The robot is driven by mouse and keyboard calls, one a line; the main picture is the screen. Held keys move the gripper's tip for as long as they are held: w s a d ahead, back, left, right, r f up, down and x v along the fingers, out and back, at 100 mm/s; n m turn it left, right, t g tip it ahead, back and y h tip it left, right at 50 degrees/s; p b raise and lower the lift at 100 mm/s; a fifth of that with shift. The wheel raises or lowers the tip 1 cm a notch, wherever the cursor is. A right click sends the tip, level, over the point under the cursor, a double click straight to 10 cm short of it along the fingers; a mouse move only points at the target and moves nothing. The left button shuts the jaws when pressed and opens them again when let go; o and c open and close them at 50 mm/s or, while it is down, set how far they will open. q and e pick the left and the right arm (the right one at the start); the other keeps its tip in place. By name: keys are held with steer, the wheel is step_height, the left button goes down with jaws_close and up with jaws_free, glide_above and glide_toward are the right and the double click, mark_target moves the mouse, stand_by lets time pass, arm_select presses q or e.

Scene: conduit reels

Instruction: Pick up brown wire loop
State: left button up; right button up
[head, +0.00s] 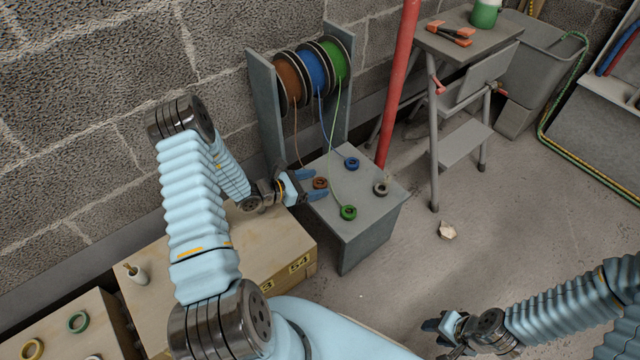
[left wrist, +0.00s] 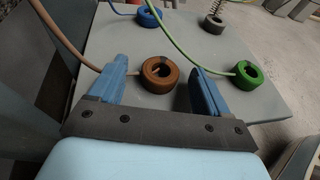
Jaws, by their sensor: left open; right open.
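The brown wire loop (head: 320,183) is a small coil lying on the grey box top (head: 362,205), joined by a brown wire to the brown reel (head: 291,80). My left gripper (head: 313,185) is open, with its blue fingers on either side of the brown loop in the head view. In the left wrist view the brown loop (left wrist: 160,74) shows between and just beyond the open fingers (left wrist: 160,88); I cannot tell whether they touch it. My right gripper (head: 436,332) is at the bottom right, away from the box, open and partly hidden by its wrist.
A green loop (head: 348,212), a blue loop (head: 352,163) and a grey loop (head: 380,188) lie nearby on the box. Green and blue wires hang from the reels across this space. A red pipe (head: 397,80) stands behind.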

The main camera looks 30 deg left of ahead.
arm_select(q)
steer(key=c, duration=1.1)
steer(key=shift+r, duration=0.1)
